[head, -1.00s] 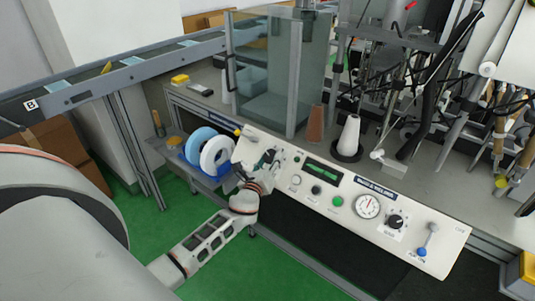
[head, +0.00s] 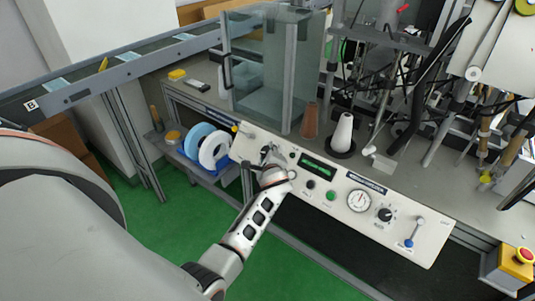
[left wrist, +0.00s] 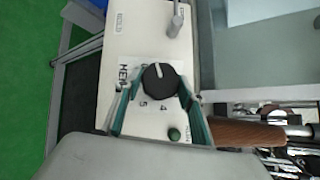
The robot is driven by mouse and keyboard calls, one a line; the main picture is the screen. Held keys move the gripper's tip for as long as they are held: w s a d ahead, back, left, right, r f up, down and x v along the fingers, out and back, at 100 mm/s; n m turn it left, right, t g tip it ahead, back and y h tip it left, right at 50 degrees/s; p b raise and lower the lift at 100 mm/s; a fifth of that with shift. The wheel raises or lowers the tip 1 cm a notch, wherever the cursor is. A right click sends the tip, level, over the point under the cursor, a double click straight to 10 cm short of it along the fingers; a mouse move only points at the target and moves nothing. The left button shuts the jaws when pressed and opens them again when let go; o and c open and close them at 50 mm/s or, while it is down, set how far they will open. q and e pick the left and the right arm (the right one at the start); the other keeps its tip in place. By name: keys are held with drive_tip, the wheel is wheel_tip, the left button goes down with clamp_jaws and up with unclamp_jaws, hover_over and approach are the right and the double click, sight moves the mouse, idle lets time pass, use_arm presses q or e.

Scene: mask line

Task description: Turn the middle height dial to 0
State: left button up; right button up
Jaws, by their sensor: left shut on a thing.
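The height dial (left wrist: 160,82) is a round black knob with a white pointer mark, on a white panel in the left wrist view. Its pointer is toward the top of that picture. The digits 4 and 5 show below the knob; other digits are covered, and the lettering beside it shows only in part. My left gripper (left wrist: 161,86) has its teal fingers on both sides of the knob and is shut on it. In the head view my left gripper (head: 267,157) is at the left part of the control panel (head: 438,236), and it hides the dial. My right gripper is not in view.
The panel also carries a green button (head: 330,196), a gauge (head: 359,201), another black knob (head: 385,214) and a blue-tipped lever (head: 410,241). White and blue rolls (head: 213,150) stand left of the gripper. A glass enclosure (head: 270,85) rises behind the panel.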

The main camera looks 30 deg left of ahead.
use_arm(q)
drive_tip(key=shift+n, duration=0.3)
drive_tip(key=o, duration=1.1)
wheel_tip(320, 180, up, 10)
idle(0.3)
